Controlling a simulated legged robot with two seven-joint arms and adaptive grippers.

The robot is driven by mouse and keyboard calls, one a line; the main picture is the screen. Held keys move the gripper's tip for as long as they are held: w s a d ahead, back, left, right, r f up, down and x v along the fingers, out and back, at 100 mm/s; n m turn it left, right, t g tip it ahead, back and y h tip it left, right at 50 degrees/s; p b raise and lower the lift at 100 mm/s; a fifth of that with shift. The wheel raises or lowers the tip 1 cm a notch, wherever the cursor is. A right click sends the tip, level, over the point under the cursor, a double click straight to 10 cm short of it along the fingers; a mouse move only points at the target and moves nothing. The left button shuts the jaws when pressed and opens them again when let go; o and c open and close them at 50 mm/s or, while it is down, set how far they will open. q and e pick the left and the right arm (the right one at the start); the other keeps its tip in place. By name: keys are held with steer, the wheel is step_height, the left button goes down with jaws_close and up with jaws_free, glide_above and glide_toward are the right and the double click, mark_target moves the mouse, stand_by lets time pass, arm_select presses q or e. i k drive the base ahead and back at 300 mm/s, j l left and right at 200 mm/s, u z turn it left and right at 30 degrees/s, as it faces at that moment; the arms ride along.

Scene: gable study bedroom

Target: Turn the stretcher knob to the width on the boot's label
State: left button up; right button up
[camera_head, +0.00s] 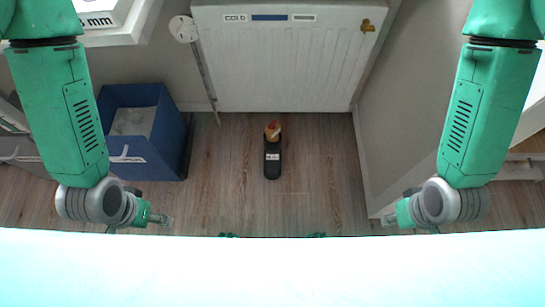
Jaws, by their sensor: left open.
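A small black boot-like object (272,168) stands on the wood floor in the middle of the view. It has a small white label, too small to read. An orange-red and pale piece (272,131) sits at its far end; I cannot tell whether this is the stretcher knob. My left gripper (162,219) is open and empty, low on the left, well apart from the boot. My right gripper (388,220) is low on the right, also apart from the boot. Its fingers are too small and foreshortened to tell open from shut.
A blue bin (160,155) stands on the floor at left. A white radiator panel (280,65) marked "COLD" is behind the boot, with a wall (400,110) at right. A bright white surface (270,270) fills the bottom. The floor around the boot is clear.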

mark_target(272, 125)
steer(key=k+l+u, duration=0.25)
steer(key=k+l, duration=0.25)
steer(key=k+l+u, duration=0.25)
steer(key=k+l, duration=0.35)
